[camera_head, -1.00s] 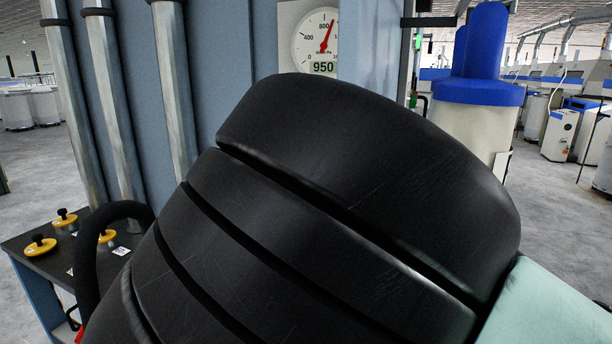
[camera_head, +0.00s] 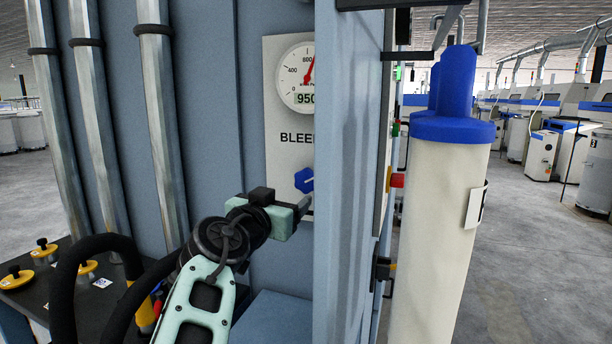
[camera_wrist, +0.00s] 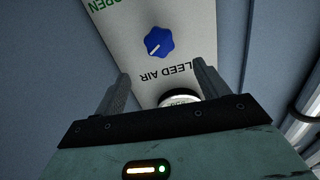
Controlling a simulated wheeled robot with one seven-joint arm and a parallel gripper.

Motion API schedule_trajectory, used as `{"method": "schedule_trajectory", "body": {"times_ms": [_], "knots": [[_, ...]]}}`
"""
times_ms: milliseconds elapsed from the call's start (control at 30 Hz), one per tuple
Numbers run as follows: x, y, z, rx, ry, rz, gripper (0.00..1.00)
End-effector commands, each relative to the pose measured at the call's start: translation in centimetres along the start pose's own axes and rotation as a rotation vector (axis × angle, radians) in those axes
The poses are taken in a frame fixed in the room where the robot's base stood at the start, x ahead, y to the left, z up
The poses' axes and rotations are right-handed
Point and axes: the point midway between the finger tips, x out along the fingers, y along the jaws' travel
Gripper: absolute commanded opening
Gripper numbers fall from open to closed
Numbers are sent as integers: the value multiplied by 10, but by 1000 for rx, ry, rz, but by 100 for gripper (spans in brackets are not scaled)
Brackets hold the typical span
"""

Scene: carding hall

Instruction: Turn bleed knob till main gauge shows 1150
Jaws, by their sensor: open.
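The blue bleed knob (camera_head: 304,180) sits on a pale panel below the word BLEED, partly cut off by a blue-grey column. In the wrist view the knob (camera_wrist: 159,43) shows whole, with a white pointer line and the words BLEED AIR beside it. The round gauge (camera_head: 299,78) above it has a red needle and a digital readout of 950; its right edge is hidden. It also shows in the wrist view (camera_wrist: 179,98), upside down between my fingers. My gripper (camera_wrist: 159,82) is open and empty, apart from the knob. In the head view my gripper (camera_head: 306,204) is just below the knob.
A blue-grey column (camera_head: 345,170) stands directly right of the panel. A dark bench (camera_head: 60,285) with yellow knobs (camera_head: 45,249) and black hoses is at lower left. Grey pipes (camera_head: 160,120) run up the wall. A cream cylinder (camera_head: 440,230) with a blue top stands at right.

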Motion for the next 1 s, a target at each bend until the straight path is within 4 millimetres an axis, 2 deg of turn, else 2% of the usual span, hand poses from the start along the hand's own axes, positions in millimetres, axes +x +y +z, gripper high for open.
{"method": "schedule_trajectory", "body": {"times_ms": [100,500,700,1000], "knots": [[28,1,-6,-3,0,5,73],[106,1,-5,-4,-1,3,73],[126,1,-2,-1,-1,1,73],[131,1,1,-1,-2,1,73]]}}
